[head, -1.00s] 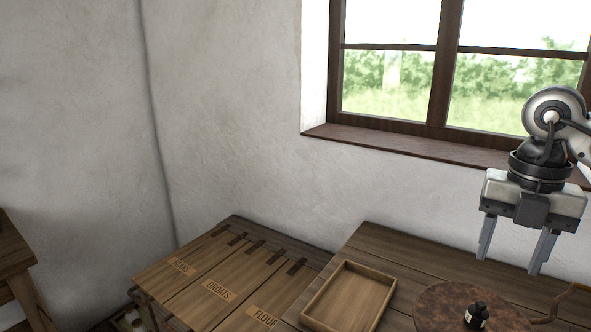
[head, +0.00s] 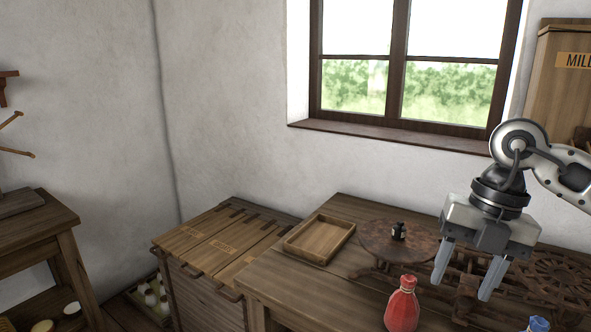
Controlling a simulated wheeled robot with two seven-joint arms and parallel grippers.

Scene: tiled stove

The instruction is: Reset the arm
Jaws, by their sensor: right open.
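My right gripper (head: 465,278) hangs at the right of the head view, fingers pointing down. It is open, with nothing between its fingers. The arm comes in from the right edge. My left gripper is not in view.
A blue-topped item (head: 538,324) shows at the lower right.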

